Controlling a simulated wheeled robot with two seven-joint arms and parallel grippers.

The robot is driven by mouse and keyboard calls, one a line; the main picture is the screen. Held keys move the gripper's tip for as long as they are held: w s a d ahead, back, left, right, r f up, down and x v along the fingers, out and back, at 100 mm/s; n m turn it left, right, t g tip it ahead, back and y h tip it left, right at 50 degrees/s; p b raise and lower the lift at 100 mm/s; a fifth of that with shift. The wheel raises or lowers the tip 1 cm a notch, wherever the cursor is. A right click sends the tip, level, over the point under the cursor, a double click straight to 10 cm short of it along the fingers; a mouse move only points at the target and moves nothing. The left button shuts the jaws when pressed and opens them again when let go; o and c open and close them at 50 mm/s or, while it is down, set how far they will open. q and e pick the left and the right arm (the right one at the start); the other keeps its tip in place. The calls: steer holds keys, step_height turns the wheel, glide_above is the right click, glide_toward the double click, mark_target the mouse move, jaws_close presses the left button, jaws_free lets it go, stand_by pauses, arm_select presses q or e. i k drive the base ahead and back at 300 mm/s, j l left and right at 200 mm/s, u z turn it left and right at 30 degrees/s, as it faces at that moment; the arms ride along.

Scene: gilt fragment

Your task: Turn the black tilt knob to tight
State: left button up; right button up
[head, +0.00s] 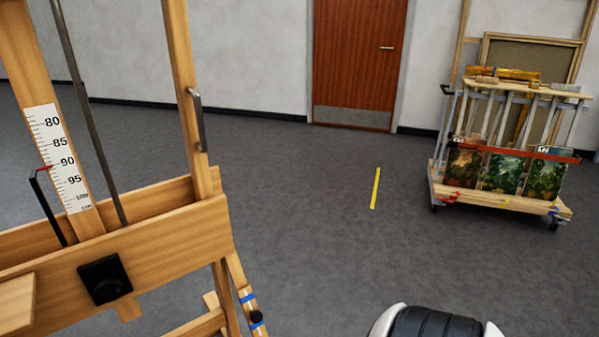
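A wooden easel stands at the left, close to me. A black knob on a square black plate (105,280) sits on the front of its wide crossbar (190,245). A smaller black knob (257,317) sits low on a slanted wooden strut with blue bands. I cannot tell which of the two is the tilt knob, and no tight or loose marking is readable. Neither of my grippers is in view. A white and black part of my own body shows at the bottom edge.
A white scale (62,160) with a red pointer is on the easel's mast. A metal handle (198,120) is on its upright. A wheeled cart (500,195) with paintings stands at the back right, near a brown door (358,60). The grey floor between is clear, with a yellow strip (375,188).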

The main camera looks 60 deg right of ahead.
mark_target(256, 316)
steer(key=z, duration=1.45)
